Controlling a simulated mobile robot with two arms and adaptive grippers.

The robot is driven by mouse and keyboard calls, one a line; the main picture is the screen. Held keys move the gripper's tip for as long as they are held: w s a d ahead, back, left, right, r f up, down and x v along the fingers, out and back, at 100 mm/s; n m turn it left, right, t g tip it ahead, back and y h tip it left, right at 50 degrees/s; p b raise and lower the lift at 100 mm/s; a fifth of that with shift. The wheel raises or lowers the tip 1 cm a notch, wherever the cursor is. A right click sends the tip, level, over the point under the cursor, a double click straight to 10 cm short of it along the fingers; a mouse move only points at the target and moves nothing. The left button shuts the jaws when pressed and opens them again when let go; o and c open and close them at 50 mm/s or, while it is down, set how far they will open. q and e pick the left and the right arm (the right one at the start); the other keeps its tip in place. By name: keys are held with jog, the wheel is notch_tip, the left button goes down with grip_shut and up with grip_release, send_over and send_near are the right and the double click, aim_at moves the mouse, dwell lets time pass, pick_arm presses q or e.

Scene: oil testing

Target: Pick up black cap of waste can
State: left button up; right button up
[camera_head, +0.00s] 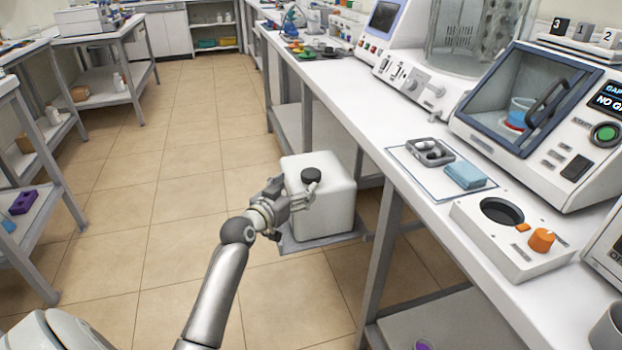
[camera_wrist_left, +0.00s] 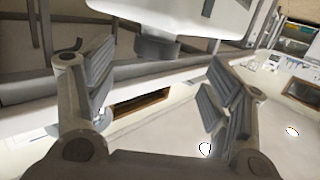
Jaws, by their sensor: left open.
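The waste can is a white, box-shaped container (camera_head: 335,200) standing on a low grey surface beside the bench. Its round black cap (camera_head: 311,175) sits on top. My left gripper (camera_head: 297,190) is open at the can's top, close to the cap on its near side. In the left wrist view the picture is turned over: the white can (camera_wrist_left: 185,12) is at the top edge and the cap (camera_wrist_left: 157,48) lies between and beyond the spread fingers (camera_wrist_left: 160,65), with no visible contact. My right gripper is not in view.
The white bench (camera_head: 400,190) runs along the right, with its grey legs near the can. The tiled floor (camera_head: 190,190) at left is clear.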

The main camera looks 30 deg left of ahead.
aim_at(308, 176)
pick_arm(q)
jog(key=w, duration=0.3)
jog(key=shift+f, duration=0.25)
jog(key=shift+w+r+b, duration=0.1)
jog(key=shift+w+b, duration=0.4)
jog(key=shift+w, duration=1.85)
jog(key=shift+w+a, duration=0.15)
jog(key=shift+w, duration=0.2)
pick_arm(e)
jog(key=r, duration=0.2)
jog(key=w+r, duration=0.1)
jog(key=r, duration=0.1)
pick_arm(q)
jog(key=shift+c, duration=0.3)
jog(key=c, duration=0.7)
